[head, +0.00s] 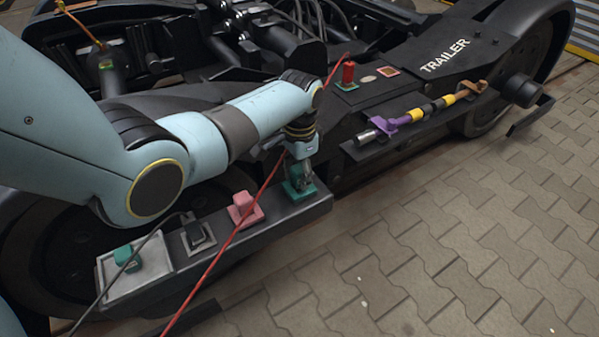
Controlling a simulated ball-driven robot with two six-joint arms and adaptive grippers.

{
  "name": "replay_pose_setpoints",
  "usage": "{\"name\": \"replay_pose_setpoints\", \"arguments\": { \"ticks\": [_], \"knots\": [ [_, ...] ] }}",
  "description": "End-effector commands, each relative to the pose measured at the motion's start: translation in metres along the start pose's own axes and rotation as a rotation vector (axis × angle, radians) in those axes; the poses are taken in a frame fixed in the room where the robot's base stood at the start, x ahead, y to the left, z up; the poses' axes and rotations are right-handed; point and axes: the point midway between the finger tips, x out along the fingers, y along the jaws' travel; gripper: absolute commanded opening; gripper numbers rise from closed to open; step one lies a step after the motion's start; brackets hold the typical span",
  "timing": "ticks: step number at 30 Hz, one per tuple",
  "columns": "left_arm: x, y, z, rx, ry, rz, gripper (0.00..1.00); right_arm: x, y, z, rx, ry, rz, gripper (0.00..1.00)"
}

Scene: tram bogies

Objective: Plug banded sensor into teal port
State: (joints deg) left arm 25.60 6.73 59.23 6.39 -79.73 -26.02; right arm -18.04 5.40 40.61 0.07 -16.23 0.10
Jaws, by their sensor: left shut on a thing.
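My left gripper (300,180) points down at the right end of the dark ledge, directly over the teal port (298,192). It is shut on a small piece at the port. The fingers hide most of that piece, and I cannot tell whether it is seated in the port. A rod with black and yellow bands (430,107), a purple clamp and a grey tip lies on a bracket at the upper right, apart from the gripper. I cannot tell whether it is the banded sensor. My right gripper is not in view.
The dark ledge also bears a pink block (243,207), a black plug (199,232) with a dark cable, and a grey tray (105,270) with a teal block (126,257). A red cable (225,247) crosses in front of the ledge. Paving (450,230) at the right is clear.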

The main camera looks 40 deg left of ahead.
Motion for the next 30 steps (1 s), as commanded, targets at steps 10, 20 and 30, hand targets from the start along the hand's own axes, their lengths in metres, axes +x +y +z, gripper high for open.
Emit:
{"name": "replay_pose_setpoints", "arguments": {
  "ticks": [10,20,30],
  "knots": [
    [0.0064,0.0001,0.0001,0.000,-0.001,0.000,0.04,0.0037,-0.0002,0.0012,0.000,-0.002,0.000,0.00],
    [0.0090,0.0000,-0.0001,0.000,0.000,0.000,0.52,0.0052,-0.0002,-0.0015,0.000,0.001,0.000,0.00],
    [0.0080,0.0000,-0.0001,0.000,0.000,0.000,0.60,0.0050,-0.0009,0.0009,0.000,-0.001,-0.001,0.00]
  ]
}}
